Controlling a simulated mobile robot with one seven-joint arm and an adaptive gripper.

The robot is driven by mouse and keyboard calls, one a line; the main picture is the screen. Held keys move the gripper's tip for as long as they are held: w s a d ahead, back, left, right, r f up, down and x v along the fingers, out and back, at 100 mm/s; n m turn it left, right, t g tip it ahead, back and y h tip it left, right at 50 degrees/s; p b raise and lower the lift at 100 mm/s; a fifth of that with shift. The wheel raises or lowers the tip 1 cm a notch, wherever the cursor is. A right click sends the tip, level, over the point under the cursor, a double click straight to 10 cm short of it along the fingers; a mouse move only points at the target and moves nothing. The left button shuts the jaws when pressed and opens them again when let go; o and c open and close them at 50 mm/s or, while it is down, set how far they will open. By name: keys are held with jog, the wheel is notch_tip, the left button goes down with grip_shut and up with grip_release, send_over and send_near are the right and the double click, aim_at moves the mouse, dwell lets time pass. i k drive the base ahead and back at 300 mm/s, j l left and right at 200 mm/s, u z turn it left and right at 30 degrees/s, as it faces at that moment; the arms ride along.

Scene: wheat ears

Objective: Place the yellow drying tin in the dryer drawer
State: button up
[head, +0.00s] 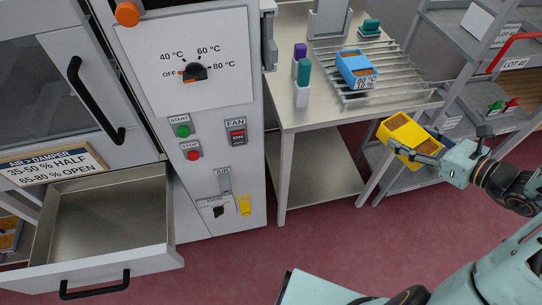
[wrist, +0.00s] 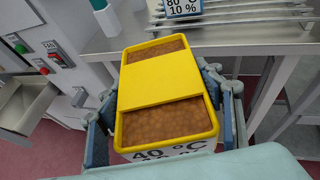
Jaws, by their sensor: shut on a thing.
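The yellow drying tin (head: 408,136) is held in my gripper (head: 428,152) at the right of the head view, in front of the steel table. In the wrist view the tin (wrist: 160,90) sits level between the two fingers of my gripper (wrist: 168,100), brown grain showing at both ends of its top. A label on its near side reads 40 °C; its lower line is partly hidden. The dryer drawer (head: 172,258) is pulled open and empty at the lower left of the head view. The open drawer (wrist: 22,118) also shows at the left edge of the wrist view.
A blue tin (head: 357,66) labelled 80 °C, 10 % rests on a wire rack on the steel table (head: 320,112). Purple-topped and teal-topped bottles stand beside it. The dryer's control panel (head: 205,80) lies between drawer and table. Red floor in front is clear.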

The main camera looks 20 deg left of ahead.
aim_at(102, 233)
jog(key=k+j, duration=0.45)
jog(key=k+j+u, duration=0.1)
jog(key=u, duration=0.25)
jog(key=k+j+u, duration=0.1)
jog(key=u, duration=1.3)
jog(key=i+u, duration=0.1)
jog(key=i, duration=0.35)
